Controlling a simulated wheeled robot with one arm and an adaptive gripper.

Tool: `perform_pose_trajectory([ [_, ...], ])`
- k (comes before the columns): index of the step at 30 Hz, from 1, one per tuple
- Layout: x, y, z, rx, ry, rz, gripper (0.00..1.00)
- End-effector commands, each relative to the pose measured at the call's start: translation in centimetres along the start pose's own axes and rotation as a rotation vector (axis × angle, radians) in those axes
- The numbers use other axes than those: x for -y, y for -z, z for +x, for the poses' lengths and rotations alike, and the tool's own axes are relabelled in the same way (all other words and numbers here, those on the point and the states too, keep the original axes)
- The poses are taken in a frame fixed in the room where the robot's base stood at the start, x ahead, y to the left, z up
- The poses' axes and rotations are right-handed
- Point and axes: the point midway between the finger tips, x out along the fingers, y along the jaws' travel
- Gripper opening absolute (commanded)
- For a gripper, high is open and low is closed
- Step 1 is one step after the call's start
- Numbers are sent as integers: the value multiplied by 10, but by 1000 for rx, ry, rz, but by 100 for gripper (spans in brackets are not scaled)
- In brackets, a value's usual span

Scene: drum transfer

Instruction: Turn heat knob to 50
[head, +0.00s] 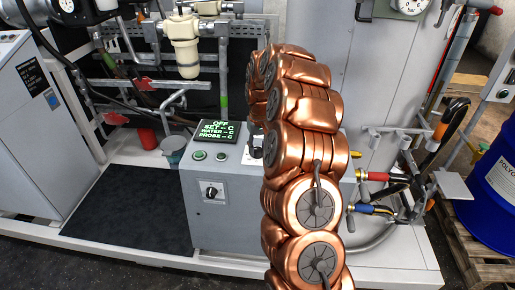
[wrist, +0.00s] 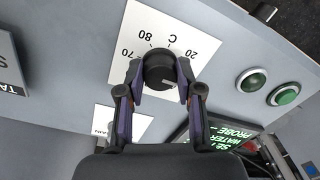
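The heat knob (wrist: 160,72) is a round black knob on a white dial plate (wrist: 190,28), where 70, 80, C and 20 can be read. The rest of the scale is hidden by the knob and fingers. My gripper (wrist: 159,76) has one fingertip on each side of the knob, with no clear gap on either side. The knob's pointer setting cannot be read.
Pipes and valves stand behind; a blue drum (head: 497,190) is at right.

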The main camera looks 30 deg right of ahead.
Motion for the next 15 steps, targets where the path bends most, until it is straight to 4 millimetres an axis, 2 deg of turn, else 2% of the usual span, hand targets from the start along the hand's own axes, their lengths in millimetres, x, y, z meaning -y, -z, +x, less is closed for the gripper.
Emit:
perform_pose_trajectory([
  [1, 0, 0, 0, 0, 0, 0, 24],
  [8, 0, 0, 0, 0, 0, 0, 1],
  [15, 1, 0, 1, 0, 0, 20, 1],
])
